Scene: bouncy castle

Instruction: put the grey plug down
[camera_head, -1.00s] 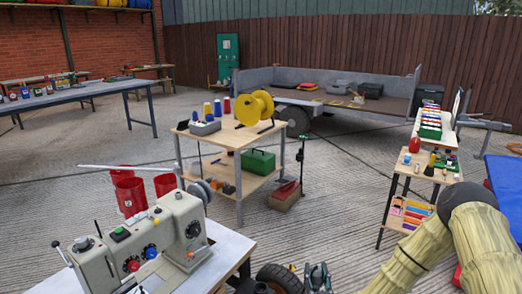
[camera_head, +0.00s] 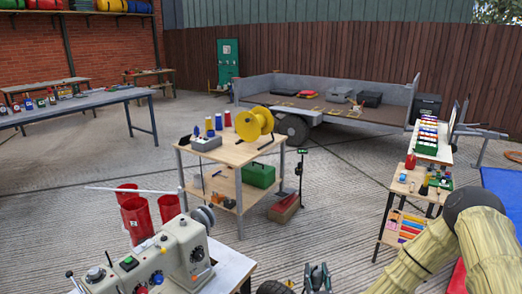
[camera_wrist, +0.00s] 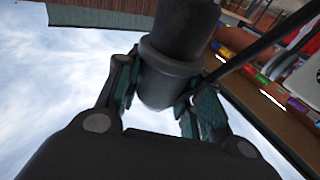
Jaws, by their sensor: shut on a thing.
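The grey plug (camera_wrist: 187,35) is a dark grey, rounded piece with a wider collar, large in the wrist view. My gripper (camera_wrist: 163,88) is shut on it, with one teal-padded finger on each side of its lower end. The plug's upper end runs out of the top of the picture. In the head view my gripper (camera_head: 318,278) shows at the bottom edge, over the concrete. I cannot make out the plug clearly there.
A wooden two-level table (camera_head: 236,155) with a yellow reel (camera_head: 254,123) stands ahead. A sewing machine (camera_head: 165,262) is on a bench at the lower left. A small shelf unit (camera_head: 404,187) stands to the right. Concrete floor (camera_head: 330,215) lies clear between them.

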